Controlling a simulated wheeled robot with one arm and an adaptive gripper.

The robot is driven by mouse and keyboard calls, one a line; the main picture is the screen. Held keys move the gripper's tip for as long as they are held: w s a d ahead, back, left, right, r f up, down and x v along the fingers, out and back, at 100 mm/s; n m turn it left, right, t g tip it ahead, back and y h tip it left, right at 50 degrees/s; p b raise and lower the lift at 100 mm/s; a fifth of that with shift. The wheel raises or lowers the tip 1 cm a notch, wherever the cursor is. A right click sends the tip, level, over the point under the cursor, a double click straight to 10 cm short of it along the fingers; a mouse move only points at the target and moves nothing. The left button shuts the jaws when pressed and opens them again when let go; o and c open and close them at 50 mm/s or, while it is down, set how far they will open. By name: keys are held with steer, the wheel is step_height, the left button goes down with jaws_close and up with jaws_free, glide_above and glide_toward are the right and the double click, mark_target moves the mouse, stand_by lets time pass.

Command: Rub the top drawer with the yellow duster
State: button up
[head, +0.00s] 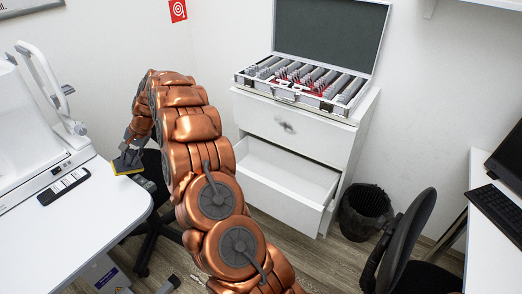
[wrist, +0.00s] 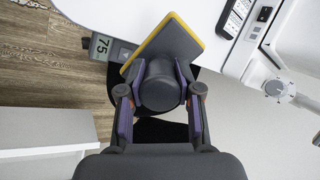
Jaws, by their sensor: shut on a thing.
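The duster (head: 128,162) is a flat dark pad with a yellow edge and a round grey handle. It also shows in the wrist view (wrist: 177,42). My gripper (wrist: 160,92) is shut on the duster's handle, with a finger on each side. In the head view my gripper (head: 132,147) is at the left, by the edge of the white desk; I cannot tell whether the pad touches the desk. The top drawer (head: 315,136) of the white cabinet is shut, with a dark smudge (head: 286,127) on its front. It is well to the right of my gripper.
The drawer below (head: 285,172) stands open and empty. An open lens case (head: 302,84) sits on the cabinet. A black bin (head: 366,210) and a dark chair (head: 405,240) stand at the right. The white desk (head: 95,215) holds a machine (head: 30,130) and a remote-like device (head: 63,186).

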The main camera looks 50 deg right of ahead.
steer(key=w+d+f+m+t+h+b, duration=0.1)
steer(key=d+f+m+t+h+b, duration=0.2)
steer(key=d, duration=0.4)
steer(key=d+f+m+t+h+b, duration=0.1)
steer(key=d+m+t+h+b, duration=0.1)
steer(key=d+m+b, duration=0.35)
steer(key=w+d+f+m+t+h+b, duration=0.1)
steer(key=d+f+m+t+h+b, duration=0.15)
steer(key=d, duration=0.65)
steer(key=s+d+f+m+g+h+b, duration=0.2)
steer(key=s+d, duration=0.5)
steer(key=d, duration=0.4)
steer(key=s+d+f+m+g+h+b, duration=0.3)
steer(key=s+d+m+h+b, duration=0.2)
steer(key=d, duration=0.6)
steer(key=s+d+f+m+g+h+b, duration=0.2)
steer(key=s+d+m+g+h+b, duration=0.1)
steer(key=s+d+h, duration=0.4)
steer(key=shift+s+d+f+m+b, duration=0.15)
steer(key=shift+s+d+m+b, duration=0.55)
steer(key=shift+s+d, duration=1.15)
steer(key=shift+g+h+x, duration=0.25)
steer(key=shift+x, duration=0.85)
steer(key=shift+s, duration=0.1)
